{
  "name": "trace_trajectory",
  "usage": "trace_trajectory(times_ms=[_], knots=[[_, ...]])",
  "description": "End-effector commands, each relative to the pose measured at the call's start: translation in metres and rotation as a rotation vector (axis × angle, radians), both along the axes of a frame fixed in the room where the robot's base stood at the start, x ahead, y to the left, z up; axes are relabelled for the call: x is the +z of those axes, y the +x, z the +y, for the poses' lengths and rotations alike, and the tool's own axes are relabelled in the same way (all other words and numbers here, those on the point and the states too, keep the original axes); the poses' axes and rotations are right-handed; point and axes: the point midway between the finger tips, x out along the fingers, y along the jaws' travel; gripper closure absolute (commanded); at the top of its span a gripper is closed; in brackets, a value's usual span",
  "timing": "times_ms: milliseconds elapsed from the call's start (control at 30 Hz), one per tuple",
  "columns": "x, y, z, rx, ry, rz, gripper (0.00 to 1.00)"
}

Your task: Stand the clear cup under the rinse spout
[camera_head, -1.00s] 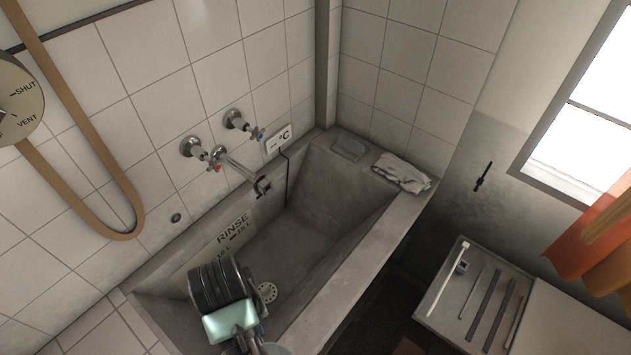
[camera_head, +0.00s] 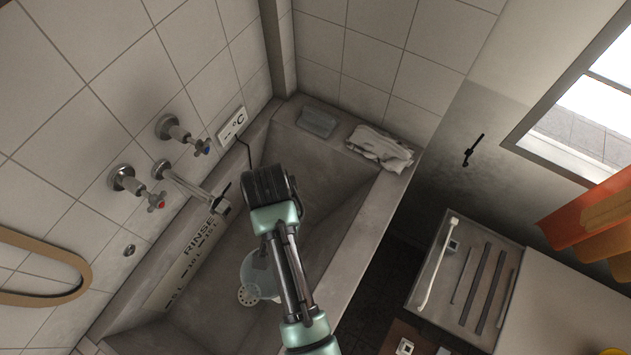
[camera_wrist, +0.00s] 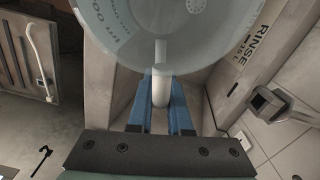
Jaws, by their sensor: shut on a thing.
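The clear cup (camera_wrist: 175,30) has printed volume marks and fills the top of the wrist view. My gripper (camera_wrist: 160,88) has blue fingers, shut on the cup's pale upright handle (camera_wrist: 160,80). In the head view my gripper (camera_head: 268,188) is over the tub, just right of the spout's end; its fingers are hidden. The cup (camera_head: 260,272) shows partly behind my arm, lower in the picture than the spout. The rinse spout (camera_head: 200,192) juts from the tiled wall, and its end shows in the wrist view (camera_wrist: 268,102). The cup is apart from the spout; its base height is unclear.
The concrete tub (camera_head: 350,235) has a drain (camera_head: 248,294) by the cup's edge. Two taps (camera_head: 125,180) (camera_head: 172,128) flank the spout. A sponge-like block (camera_head: 317,121) and a cloth (camera_head: 380,147) lie on the far ledge. A slotted tray (camera_head: 465,275) stands right.

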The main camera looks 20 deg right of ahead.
Motion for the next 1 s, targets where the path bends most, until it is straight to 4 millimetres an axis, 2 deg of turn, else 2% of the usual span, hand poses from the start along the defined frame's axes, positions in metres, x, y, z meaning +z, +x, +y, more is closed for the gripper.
trace_trajectory(times_ms=[300,500,700,867,1000], knots=[[-0.024,-0.01,-0.039,-0.735,-0.001,0.003,1.0],[-0.038,-0.018,-0.055,-1.079,-0.002,0.003,1.0],[-0.044,-0.022,-0.062,-1.243,-0.003,0.003,1.0],[-0.051,-0.022,-0.063,-1.279,-0.002,0.002,1.0],[-0.063,-0.02,-0.061,-1.278,-0.002,0.002,1.0]])
